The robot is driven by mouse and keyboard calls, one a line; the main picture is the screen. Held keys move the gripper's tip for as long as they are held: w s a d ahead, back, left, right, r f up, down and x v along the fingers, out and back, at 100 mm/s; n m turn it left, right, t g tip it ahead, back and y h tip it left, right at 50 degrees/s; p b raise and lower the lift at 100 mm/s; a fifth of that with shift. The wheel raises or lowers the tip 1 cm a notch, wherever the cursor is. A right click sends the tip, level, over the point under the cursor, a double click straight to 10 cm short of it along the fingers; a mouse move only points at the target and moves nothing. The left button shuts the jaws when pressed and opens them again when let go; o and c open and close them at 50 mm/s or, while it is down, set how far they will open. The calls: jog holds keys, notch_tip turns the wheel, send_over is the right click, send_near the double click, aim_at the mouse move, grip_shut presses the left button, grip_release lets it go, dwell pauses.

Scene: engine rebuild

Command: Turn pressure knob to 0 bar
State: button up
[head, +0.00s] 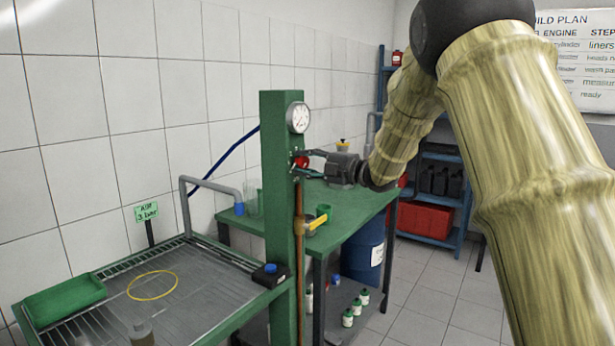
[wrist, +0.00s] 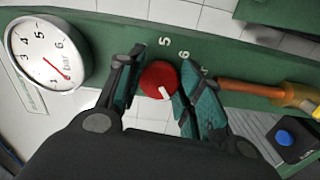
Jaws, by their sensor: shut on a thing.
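The red pressure knob (wrist: 159,79) sits on the green post (head: 277,200), below the round white pressure gauge (head: 298,117). In the wrist view the knob carries a white pointer mark, and the numbers 5 and 6 show on the post beside it. My gripper (head: 303,163) reaches in from the right in the head view. In the wrist view its two fingers (wrist: 158,88) are on either side of the knob, shut on it. The gauge (wrist: 47,53) also shows in the wrist view, with numbers up to 6 and "bar". The rest of the knob's scale is hidden by the fingers.
A copper pipe (head: 299,235) runs down the post to a yellow-handled valve (head: 317,222). A black box with a blue button (head: 270,275) is low beside the post. A grated wash table (head: 190,270) with a green tray (head: 65,299) stands at left.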

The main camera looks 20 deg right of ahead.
jog(key=shift+f+n+b, duration=0.15)
jog(key=shift+n+b, duration=0.45)
jog(key=shift+b, duration=0.1)
jog(key=o, duration=1)
jog(key=shift+o, duration=0.2)
jog(key=shift+s, duration=0.1)
jog(key=v, duration=1.2)
